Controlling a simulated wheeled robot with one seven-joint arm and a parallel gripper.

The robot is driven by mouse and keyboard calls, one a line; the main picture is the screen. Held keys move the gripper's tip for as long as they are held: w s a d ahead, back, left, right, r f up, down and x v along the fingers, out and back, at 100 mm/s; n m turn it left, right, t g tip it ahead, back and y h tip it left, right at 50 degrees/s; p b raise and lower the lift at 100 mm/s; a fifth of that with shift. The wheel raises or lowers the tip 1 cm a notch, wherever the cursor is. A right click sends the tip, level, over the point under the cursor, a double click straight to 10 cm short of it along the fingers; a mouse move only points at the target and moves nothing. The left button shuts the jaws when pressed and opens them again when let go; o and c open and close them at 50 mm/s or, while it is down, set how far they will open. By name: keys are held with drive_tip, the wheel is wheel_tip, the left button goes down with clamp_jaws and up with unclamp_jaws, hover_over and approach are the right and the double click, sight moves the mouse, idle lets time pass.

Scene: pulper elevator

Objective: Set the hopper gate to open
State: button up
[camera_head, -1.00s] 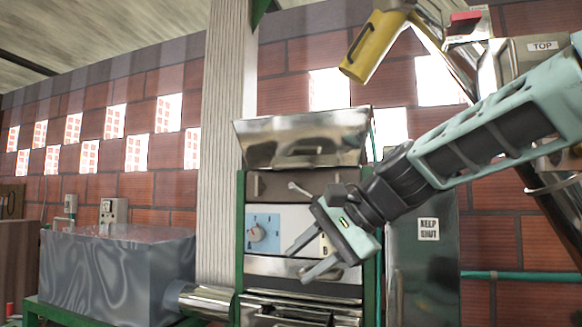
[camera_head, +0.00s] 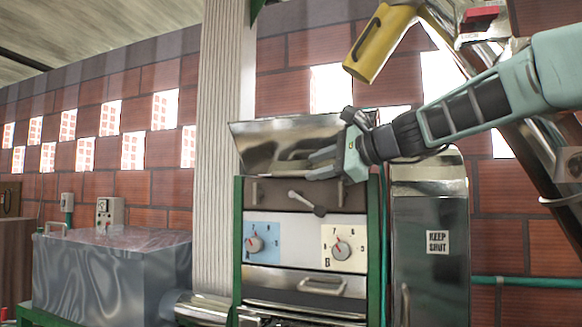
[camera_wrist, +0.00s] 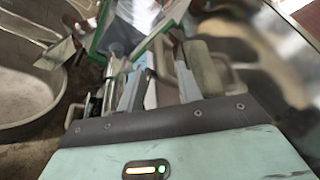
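The steel hopper (camera_head: 262,148) sits on top of the green-framed machine. Below it is a dark plate (camera_head: 275,197) with a small bracket at each side. A pale lever (camera_head: 302,199) with a dark round end slants down to the right across this plate. I cannot tell from the frames which position of the gate this marks. My gripper (camera_head: 312,165) is in front of the hopper, above the lever, pointing left. Its two fingers are apart, and they also show apart in the wrist view (camera_wrist: 158,88). I see nothing clearly held between them.
Dial A (camera_head: 254,244) and dial B (camera_head: 342,247) are on the panel below, above a drawer-like handle (camera_head: 322,287). A dark cabinet (camera_head: 431,240) marked "KEEP SHUT" stands at right. A yellow chute (camera_head: 378,42) hangs above. A grey tank (camera_head: 110,275) stands at left.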

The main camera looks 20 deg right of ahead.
sight(298, 172)
drive_tip(key=p+x, duration=0.2)
drive_tip(key=x, duration=0.6)
